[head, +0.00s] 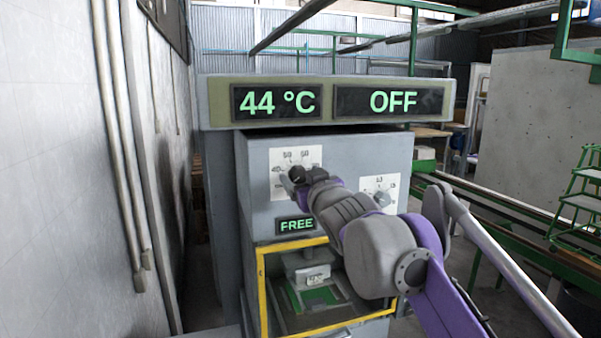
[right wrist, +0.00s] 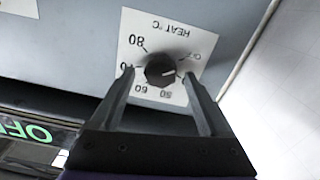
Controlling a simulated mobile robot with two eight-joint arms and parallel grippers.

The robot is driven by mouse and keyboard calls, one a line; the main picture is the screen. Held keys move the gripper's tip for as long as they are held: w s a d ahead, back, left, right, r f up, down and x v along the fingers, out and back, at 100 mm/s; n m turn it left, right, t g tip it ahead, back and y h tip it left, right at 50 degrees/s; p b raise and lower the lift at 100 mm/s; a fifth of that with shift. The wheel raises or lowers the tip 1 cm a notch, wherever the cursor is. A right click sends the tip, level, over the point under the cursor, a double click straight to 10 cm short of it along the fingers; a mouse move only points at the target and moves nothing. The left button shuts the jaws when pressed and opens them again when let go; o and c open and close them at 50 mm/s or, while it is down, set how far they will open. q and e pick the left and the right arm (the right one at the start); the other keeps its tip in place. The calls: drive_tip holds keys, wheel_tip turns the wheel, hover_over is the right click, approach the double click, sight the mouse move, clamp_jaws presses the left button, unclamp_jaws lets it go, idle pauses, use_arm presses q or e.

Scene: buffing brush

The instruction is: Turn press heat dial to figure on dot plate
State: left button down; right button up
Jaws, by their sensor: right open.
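The heat dial (right wrist: 162,71) is a round black knob on a white scale plate (right wrist: 135,22) marked HEAT °C, seen upside down in the right wrist view. Its white pointer line points right in that view, toward a partly hidden mark near the OFF end. My right gripper (right wrist: 158,76) is open, one finger on each side of the dial; contact is not clear. In the head view the gripper (head: 299,182) covers part of the heat scale plate (head: 280,157). A small pale plate (head: 316,280) inside the press may be the dot plate; its figure is too small to read.
The press display (head: 277,101) reads 44 °C and the one beside it (head: 390,101) reads OFF. A FREE sign (head: 296,225) is lit. A second dial (head: 381,198) sits right of my forearm. A yellow frame (head: 262,290) borders the opening. A wall stands left.

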drive_tip(key=shift+w+a, duration=0.15)
drive_tip(key=shift+w, duration=0.3)
clamp_jaws()
idle(0.3)
